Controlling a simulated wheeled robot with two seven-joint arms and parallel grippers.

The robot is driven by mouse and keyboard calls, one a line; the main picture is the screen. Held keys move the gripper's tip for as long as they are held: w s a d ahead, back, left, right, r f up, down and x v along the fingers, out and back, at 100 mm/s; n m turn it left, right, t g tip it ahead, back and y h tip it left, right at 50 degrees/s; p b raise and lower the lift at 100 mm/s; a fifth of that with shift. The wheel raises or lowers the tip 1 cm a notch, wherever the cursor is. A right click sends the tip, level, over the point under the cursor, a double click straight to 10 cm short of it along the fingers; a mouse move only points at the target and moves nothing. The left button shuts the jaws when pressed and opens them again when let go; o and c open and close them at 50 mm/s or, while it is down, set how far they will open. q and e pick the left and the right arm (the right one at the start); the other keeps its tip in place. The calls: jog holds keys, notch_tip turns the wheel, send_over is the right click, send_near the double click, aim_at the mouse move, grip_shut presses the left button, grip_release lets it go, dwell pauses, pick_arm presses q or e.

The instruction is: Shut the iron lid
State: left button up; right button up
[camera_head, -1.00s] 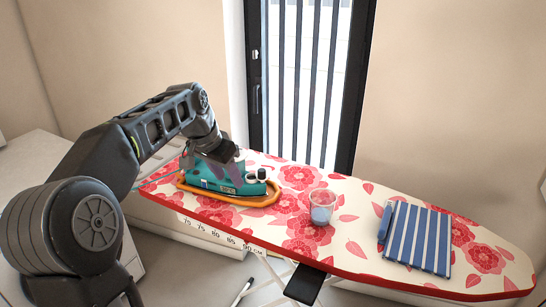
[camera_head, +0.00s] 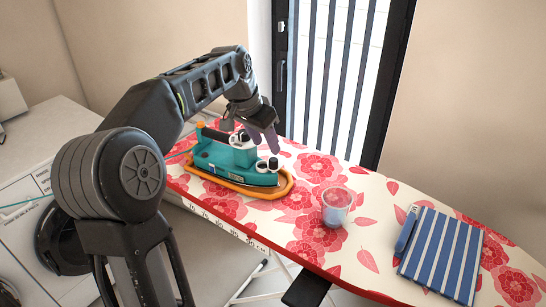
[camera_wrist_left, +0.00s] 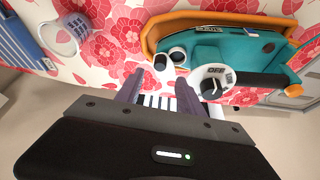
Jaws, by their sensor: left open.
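The teal iron (camera_head: 222,156) rests on an orange-rimmed stand (camera_head: 235,187) on the ironing board. Two small white-and-dark round parts sit side by side at its front: a white cap (camera_head: 261,166) and a round white-rimmed part (camera_head: 273,164). In the left wrist view the white cap (camera_wrist_left: 161,62) stands up beside the dark-centred round part (camera_wrist_left: 177,54); I cannot tell for sure which is the lid. A white dial (camera_wrist_left: 213,81) marked OFF is nearby. My left gripper (camera_head: 250,135) is open and empty above the iron's front, with the cap beyond its fingertips (camera_wrist_left: 160,78). My right gripper is out of view.
A clear cup (camera_head: 336,205) with blue content stands on the floral ironing board (camera_head: 365,225), right of the iron. A window door (camera_head: 335,85) is behind the board.

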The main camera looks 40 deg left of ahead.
aim_at(273, 160)
pick_arm(q)
jog(key=x, duration=0.7)
jog(key=shift+f+p, duration=0.35)
jog(key=shift+c, duration=0.3)
grip_shut()
